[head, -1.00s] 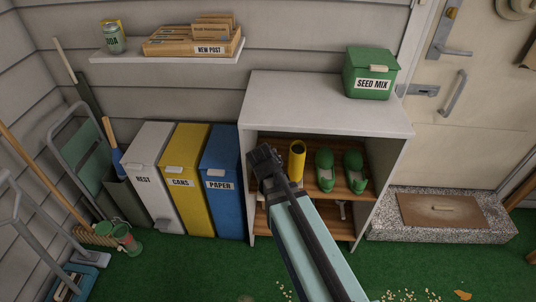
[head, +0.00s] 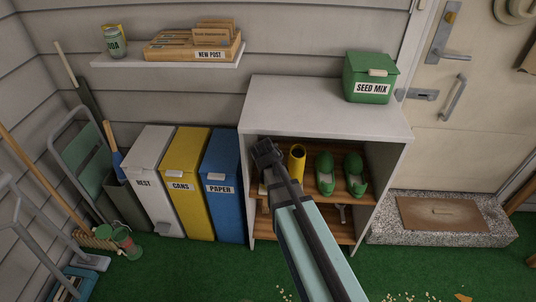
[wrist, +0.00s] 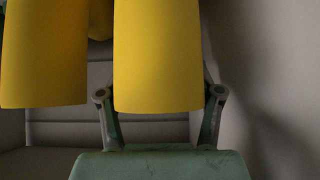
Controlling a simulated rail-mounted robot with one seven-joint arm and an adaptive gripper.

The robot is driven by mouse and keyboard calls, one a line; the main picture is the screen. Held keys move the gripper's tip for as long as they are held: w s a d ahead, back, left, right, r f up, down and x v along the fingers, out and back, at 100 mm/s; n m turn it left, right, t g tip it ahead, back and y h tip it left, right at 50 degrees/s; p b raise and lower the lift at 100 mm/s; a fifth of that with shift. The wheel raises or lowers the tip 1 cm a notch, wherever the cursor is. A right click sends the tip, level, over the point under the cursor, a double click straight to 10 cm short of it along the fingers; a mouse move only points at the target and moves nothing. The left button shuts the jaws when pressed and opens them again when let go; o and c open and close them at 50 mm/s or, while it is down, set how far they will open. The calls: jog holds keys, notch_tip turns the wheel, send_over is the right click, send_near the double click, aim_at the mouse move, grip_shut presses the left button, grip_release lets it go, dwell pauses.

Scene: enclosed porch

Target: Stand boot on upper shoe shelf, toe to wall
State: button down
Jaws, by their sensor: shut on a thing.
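My gripper (head: 265,152) is inside the left part of the open shoe cabinet, at the level of the upper shoe shelf (head: 340,197). In the wrist view the held yellow boot (wrist: 158,60) has its shaft between my two fingers, which are shut on it. A second yellow boot (head: 297,163) stands upright on the upper shelf, just right of my gripper. It also shows in the wrist view (wrist: 45,55), beside the held one with a narrow gap. In the head view my gripper hides the held boot. I cannot see its toe or whether its sole touches the shelf.
Green shoes (head: 325,173) stand right of the second boot. The cabinet's left side wall (head: 246,190) is close to my gripper, and its white top (head: 320,105) overhangs. A green seed mix box (head: 370,78) stands on top. A blue paper bin (head: 220,185) is left.

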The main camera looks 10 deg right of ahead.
jog(key=shift+c, duration=1)
grip_release()
jog(key=shift+f, duration=0.1)
jog(key=v, duration=1.2)
jog(key=s+d+f+n+g, duration=0.1)
jog(key=s+f+g, duration=0.2)
jog(key=s+f, duration=0.5)
jog(key=s+d+f+g, duration=0.15)
jog(key=s+f, duration=0.25)
jog(key=f, duration=0.7)
jog(key=s+f+n+g, duration=0.1)
jog(key=s+f+g, duration=0.4)
jog(key=f, duration=0.5)
jog(key=s+f+g+y, duration=0.1)
jog(key=s+f, duration=0.3)
jog(key=s, duration=0.5)
jog(key=s+f+n+g, duration=0.1)
jog(key=s+f+g, duration=0.2)
jog(key=s, duration=0.6)
jog(key=s+f+g+y, duration=0.1)
jog(key=s+f+g, duration=0.1)
jog(key=s+f, duration=0.4)
jog(key=s, duration=0.4)
jog(key=shift+f+y, duration=0.3)
jog(key=shift+s, duration=0.1)
